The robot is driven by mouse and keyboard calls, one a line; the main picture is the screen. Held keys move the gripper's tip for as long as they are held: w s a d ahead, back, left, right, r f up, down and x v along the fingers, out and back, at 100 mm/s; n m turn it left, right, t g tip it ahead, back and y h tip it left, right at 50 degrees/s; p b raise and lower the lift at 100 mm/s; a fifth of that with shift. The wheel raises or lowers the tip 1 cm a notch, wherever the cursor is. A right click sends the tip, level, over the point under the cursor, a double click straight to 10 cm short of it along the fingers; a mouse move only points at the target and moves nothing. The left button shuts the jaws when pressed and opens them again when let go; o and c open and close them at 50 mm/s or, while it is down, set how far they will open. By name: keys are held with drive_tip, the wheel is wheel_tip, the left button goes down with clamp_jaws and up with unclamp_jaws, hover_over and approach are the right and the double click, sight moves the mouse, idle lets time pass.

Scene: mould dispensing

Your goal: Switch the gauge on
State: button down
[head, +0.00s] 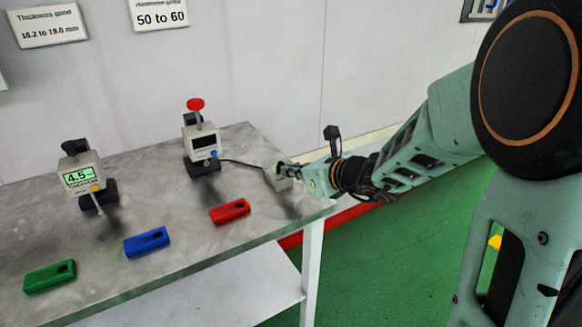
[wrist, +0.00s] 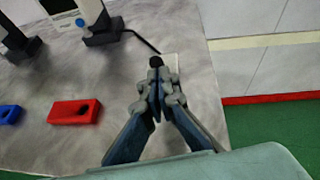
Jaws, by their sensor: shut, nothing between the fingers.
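A grey gauge (head: 82,172) at the left of the table has a lit green display reading 4.5 and a yellow button. A second grey gauge (head: 201,140) has a red knob on top, a dark display and a blue button. A black cable runs from it to a small pale box (head: 279,179) near the table's right end. In the wrist view the box (wrist: 171,64) lies just beyond my gripper (wrist: 156,82), with a black piece by the fingertips. My gripper (head: 288,169) is shut and empty at the box; I cannot tell whether it touches.
Green (head: 50,276), blue (head: 147,242) and red (head: 230,211) blocks, each with a dark hole, lie along the table's front. Wall signs (head: 47,24) hang behind. The table (head: 195,230) ends just right of the box, with green floor beyond.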

drive_tip(key=shift+w+a+r+g+h+p, duration=0.2)
drive_tip(key=shift+r+g+h+p, duration=0.3)
drive_tip(key=shift+p, duration=2.2)
drive_tip(key=p, duration=0.2)
drive_tip(key=r+p, duration=0.1)
drive_tip(key=p, duration=0.1)
drive_tip(key=shift+w+a+g+p, duration=0.1)
drive_tip(key=shift+w+g+p, duration=0.15)
drive_tip(key=shift+g+p, duration=0.15)
drive_tip(key=p, duration=0.2)
drive_tip(key=g+h+p, duration=0.1)
drive_tip(key=p, duration=0.1)
drive_tip(key=shift+w+a+r+p, duration=0.1)
drive_tip(key=shift+w+a+p, duration=0.05)
drive_tip(key=shift+w+p, duration=0.15)
drive_tip(key=p, duration=0.2)
drive_tip(key=g+h+p, duration=0.1)
drive_tip(key=p, duration=0.1)
drive_tip(key=shift+w+a+p, duration=0.2)
drive_tip(key=shift+w+p, duration=0.05)
drive_tip(key=shift+p, duration=0.1)
drive_tip(key=shift+w+a+r+p, duration=0.15)
drive_tip(key=shift+w+a+p, duration=0.15)
drive_tip(key=shift+p, duration=0.7)
drive_tip(key=shift+w, duration=0.15)
drive_tip(key=shift+r+p, duration=0.8)
drive_tip(key=shift+d, duration=0.1)
